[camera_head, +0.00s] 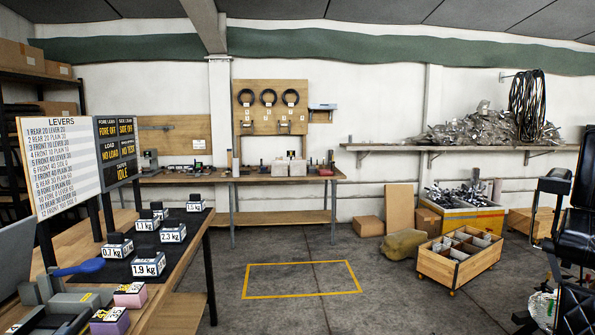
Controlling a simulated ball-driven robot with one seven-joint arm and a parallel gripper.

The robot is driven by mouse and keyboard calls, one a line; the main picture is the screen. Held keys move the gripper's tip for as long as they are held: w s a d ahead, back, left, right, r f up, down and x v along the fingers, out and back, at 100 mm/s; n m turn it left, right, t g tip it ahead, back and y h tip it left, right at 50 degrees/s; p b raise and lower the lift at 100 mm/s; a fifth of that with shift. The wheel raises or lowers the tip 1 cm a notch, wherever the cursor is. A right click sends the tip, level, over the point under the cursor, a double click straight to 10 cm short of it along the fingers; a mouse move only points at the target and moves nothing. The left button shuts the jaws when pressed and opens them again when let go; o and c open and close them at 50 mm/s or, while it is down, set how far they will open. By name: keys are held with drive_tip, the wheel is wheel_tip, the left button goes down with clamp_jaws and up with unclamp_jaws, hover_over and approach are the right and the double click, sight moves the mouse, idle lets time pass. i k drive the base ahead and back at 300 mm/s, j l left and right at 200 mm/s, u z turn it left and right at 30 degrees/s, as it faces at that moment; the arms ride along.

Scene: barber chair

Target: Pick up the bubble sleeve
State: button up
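I cannot pick out a bubble sleeve for certain. A small crumpled whitish-green thing (541,308) shows low at the right edge, beside the dark chair, but I cannot tell what it is. My gripper is not in view.
A bench at left bears labelled weights (149,263) and a blue-handled device (80,268). A black chair (577,240) stands at right. A wheeled wooden crate (458,265), a yellow bin (470,218) and a workbench (255,178) stand farther back. The yellow-outlined floor (302,279) is clear.

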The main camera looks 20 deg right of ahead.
sight(298, 166)
drive_tip(key=i+z, duration=0.1)
drive_tip(key=z, duration=0.35)
drive_tip(key=i, duration=7.2)
drive_tip(key=l, duration=0.1)
